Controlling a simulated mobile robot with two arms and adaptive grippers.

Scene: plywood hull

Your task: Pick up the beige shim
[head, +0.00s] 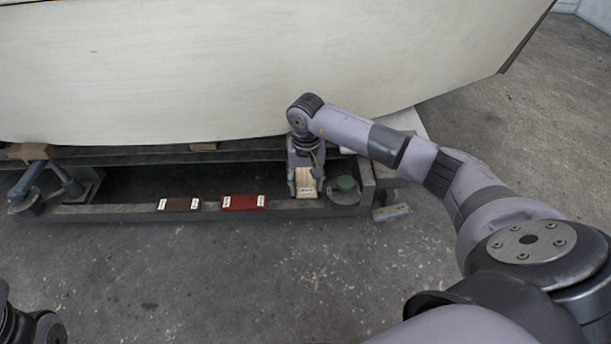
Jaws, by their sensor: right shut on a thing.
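The beige shim (306,182) is a light wood-coloured block with a small white label, at the right part of the low dark cradle under the hull. My right gripper (307,186) reaches down over it from above, with a finger on each side, and is shut on it. I cannot tell whether the shim still touches the cradle. My left gripper is not in view; only a dark part of my left arm shows at the bottom left corner.
A red shim (245,202) and a dark brown shim (179,204) lie on the cradle's front beam (110,211). A round greenish thing (346,186) stands close right of my right gripper. The pale hull (200,70) hangs low above. Grey floor in front is clear.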

